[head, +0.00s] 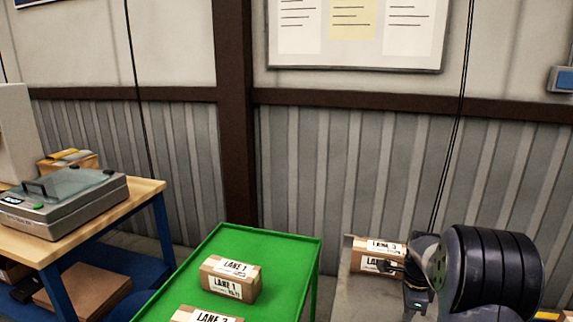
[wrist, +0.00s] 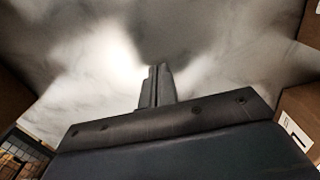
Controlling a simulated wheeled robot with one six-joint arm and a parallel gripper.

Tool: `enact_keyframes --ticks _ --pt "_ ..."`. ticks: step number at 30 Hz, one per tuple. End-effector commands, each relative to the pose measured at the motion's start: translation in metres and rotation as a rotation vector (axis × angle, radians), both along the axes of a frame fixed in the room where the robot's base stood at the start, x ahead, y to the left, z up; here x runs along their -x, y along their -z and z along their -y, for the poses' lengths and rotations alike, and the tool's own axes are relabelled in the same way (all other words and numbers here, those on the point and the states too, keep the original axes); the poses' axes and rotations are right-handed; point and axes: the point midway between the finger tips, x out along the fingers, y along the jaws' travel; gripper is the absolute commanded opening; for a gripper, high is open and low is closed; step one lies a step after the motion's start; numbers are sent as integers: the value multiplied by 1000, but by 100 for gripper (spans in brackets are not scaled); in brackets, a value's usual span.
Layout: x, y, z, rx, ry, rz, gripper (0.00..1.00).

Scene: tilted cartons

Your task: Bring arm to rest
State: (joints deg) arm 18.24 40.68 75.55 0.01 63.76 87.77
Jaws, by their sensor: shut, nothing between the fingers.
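My gripper (head: 386,266) is at the right in the head view, at the end of my dark arm. Its fingers are in front of a brown carton labelled LANE 3 (head: 372,247); I cannot tell whether they touch it. In the wrist view the two fingers of my gripper (wrist: 156,72) are pressed together with nothing between them, over a grey, shiny surface (wrist: 95,60). My arm hides part of what lies at the right.
A green table (head: 290,252) carries a LANE 1 carton (head: 231,279) and another carton (head: 205,315) cut off at the bottom. A wooden bench (head: 95,225) with a grey machine (head: 60,205) stands left. Carton parts edge the wrist view, one with a label (wrist: 300,125).

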Motion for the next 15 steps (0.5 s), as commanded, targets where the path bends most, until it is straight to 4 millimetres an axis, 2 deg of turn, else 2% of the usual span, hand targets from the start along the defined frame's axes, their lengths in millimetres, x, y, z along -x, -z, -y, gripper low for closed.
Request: enact_keyframes --ticks 1,6,15 --pt "-3 1 -10 0 -3 0 0" --pt "-9 -1 -28 0 -2 1 0" --pt "-11 -4 -36 0 1 0 0"
